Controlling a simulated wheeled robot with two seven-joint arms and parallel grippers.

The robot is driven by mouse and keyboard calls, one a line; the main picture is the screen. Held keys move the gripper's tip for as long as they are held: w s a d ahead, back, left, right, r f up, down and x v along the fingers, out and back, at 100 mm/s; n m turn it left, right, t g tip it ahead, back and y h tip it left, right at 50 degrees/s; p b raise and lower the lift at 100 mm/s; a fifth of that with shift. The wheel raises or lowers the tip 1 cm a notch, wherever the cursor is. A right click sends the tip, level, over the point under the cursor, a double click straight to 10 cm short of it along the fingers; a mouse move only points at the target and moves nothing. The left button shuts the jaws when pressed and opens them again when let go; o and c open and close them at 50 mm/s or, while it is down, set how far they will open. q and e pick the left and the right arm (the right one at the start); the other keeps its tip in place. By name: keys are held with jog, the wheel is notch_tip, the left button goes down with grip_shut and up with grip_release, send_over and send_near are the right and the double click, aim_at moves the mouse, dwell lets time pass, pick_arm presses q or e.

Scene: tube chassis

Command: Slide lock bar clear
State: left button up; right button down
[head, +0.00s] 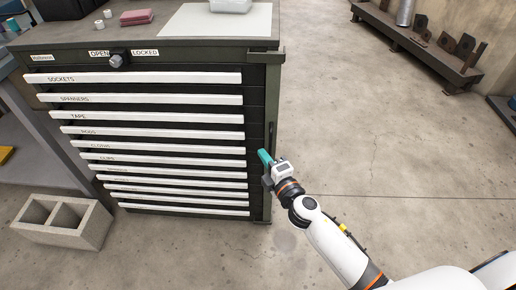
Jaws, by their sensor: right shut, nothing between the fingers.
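A tool cabinet (262,112) with several labelled drawers stands at the left. The dark lock bar (272,88) runs upright along the right front edge of the drawers, past their right ends. A round knob (116,61) sits on the top panel between the words OPEN and LOCKED. My right gripper (264,157), with teal fingers, is shut and empty at the bar, about halfway down. It hides part of the bar; I cannot tell if it touches it. My left gripper is not in view.
The drawers (150,117) look closed, with white fronts. A concrete block (90,232) lies on the floor at the lower left. A low bench (425,48) with metal parts stands at the upper right. The floor right of the cabinet is clear.

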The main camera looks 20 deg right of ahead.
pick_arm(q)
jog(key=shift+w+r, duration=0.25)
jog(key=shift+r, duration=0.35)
pick_arm(e)
jog(key=s, duration=0.5)
jog(key=shift+d+r, duration=0.1)
jog(key=shift+d, duration=0.15)
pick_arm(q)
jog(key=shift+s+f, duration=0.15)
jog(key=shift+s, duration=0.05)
